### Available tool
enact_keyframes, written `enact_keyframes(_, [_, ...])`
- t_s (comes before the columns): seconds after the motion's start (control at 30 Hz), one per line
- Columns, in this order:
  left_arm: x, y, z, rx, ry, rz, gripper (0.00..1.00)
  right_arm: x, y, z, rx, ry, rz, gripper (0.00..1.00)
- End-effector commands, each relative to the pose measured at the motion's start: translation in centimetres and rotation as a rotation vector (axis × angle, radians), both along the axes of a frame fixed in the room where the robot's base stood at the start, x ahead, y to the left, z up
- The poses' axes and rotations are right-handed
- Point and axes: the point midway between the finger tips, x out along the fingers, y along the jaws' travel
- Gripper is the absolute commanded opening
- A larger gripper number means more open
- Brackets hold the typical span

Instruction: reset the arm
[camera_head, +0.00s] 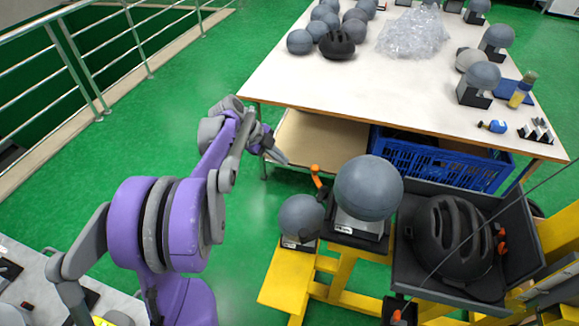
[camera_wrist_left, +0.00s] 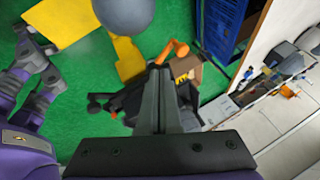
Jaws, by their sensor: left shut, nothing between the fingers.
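My left arm, purple and grey, rises from the lower left in the head view and reaches toward the near left corner of the white table. My left gripper (camera_head: 277,157) is at its end, in the air by that corner, with its fingers together and nothing between them. In the left wrist view the closed dark fingers (camera_wrist_left: 158,75) point up the picture, with green floor and yellow frame parts beyond. My right gripper does not show in either view.
The white table (camera_head: 340,85) holds grey balls and a clear plastic heap (camera_head: 413,34). A blue crate (camera_head: 440,160) sits below it. Nearby are a yellow stand (camera_head: 287,280), two grey balls on holders and a black helmet (camera_head: 450,240) in a tray. A railing (camera_head: 75,65) runs at left.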

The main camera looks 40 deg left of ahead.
Motion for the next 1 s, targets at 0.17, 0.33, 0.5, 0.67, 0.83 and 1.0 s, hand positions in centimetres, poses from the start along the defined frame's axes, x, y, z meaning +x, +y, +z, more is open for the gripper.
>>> enact_keyframes(0.17, [-0.5, 0.5, 1.0, 0.0, 0.0, 0.0, 0.0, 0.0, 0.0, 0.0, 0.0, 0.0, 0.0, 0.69])
enact_keyframes(0.33, [-0.6, 0.5, 1.1, -0.001, 0.001, -0.001, 0.0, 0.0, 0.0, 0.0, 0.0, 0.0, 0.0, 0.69])
enact_keyframes(0.5, [-1.3, -1.8, 1.3, -0.013, 0.056, 0.073, 0.0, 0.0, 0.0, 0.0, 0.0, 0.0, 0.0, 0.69])
enact_keyframes(0.67, [-4.4, -7.7, 1.5, -0.038, 0.191, 0.31, 0.0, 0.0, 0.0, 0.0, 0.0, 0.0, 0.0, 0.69])
enact_keyframes(0.83, [-9.2, -13.4, 1.0, -0.069, 0.296, 0.638, 0.0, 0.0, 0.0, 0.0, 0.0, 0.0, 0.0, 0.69])
enact_keyframes(1.0, [-14.5, -17.4, -0.4, -0.131, 0.324, 0.959, 0.0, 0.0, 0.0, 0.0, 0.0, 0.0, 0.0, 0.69])
